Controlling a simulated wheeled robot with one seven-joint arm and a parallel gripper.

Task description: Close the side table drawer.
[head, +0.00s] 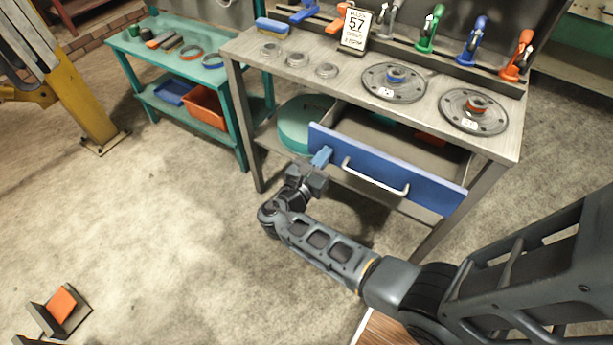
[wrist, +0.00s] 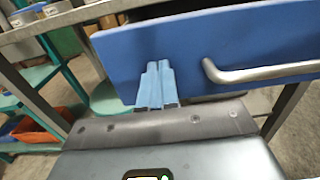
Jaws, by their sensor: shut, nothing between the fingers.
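The side table (head: 341,77) has a wooden top and grey legs. Its blue-fronted drawer (head: 430,188) is pulled out, and its open inside shows behind the front. A silver bar handle (head: 374,180) runs across the drawer front. The drawer front (wrist: 200,50) and the handle (wrist: 262,73) also show large in the wrist view. My gripper (head: 322,156) has light blue fingers, shut and empty. In the wrist view its fingertips (wrist: 157,68) are at the drawer front, left of the handle; I cannot tell if they touch it.
Clamps, a number sign (head: 356,29) and two round flanges (head: 394,82) are on the tabletop. A round teal container (head: 302,125) sits under the table at left. A teal bench (head: 170,60) with an orange bin (head: 204,106) stands further left. The floor in front is mostly clear.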

